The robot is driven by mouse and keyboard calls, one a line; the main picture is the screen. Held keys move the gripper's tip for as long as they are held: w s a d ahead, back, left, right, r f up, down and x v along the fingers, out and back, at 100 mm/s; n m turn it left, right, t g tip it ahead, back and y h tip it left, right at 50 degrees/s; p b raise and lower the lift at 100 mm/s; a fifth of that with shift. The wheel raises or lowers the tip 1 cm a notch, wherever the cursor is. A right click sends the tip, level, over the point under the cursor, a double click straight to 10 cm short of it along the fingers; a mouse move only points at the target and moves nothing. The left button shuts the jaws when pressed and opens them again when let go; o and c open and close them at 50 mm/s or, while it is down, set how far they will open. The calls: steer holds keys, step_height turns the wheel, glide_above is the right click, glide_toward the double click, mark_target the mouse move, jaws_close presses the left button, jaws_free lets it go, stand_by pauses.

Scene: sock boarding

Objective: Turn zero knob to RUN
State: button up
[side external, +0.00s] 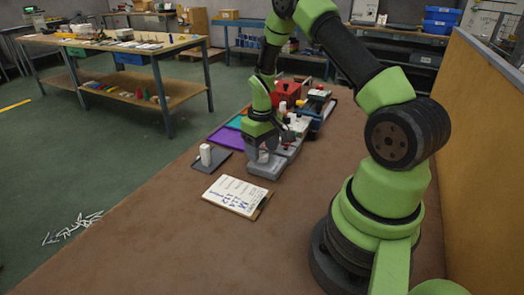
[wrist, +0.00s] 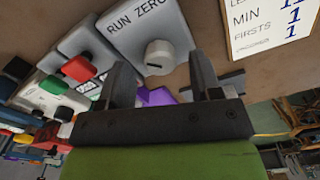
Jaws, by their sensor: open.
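The zero knob (wrist: 160,57) is a pale round knob on a grey box (wrist: 184,35) printed RUN and ZERO, seen in the wrist view. A small dark mark shows on the knob's edge nearest my gripper; which word it points to, I cannot tell. My gripper (wrist: 159,62) is open, with one finger on each side of the knob in the picture. Whether the fingers touch it is not clear. In the side external view my gripper (side external: 263,150) is low over the grey box (side external: 264,169) and mostly hides the knob.
A clipboard with a written sheet (side external: 233,194) lies in front of the box. A dark pad (side external: 218,163) with a white block (side external: 205,152) is to its left. Purple tray (side external: 228,138), red box (side external: 288,89) and other equipment stand behind.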

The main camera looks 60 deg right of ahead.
mark_target(262, 153)
step_height(262, 153, up, 9)
stand_by(0.3)
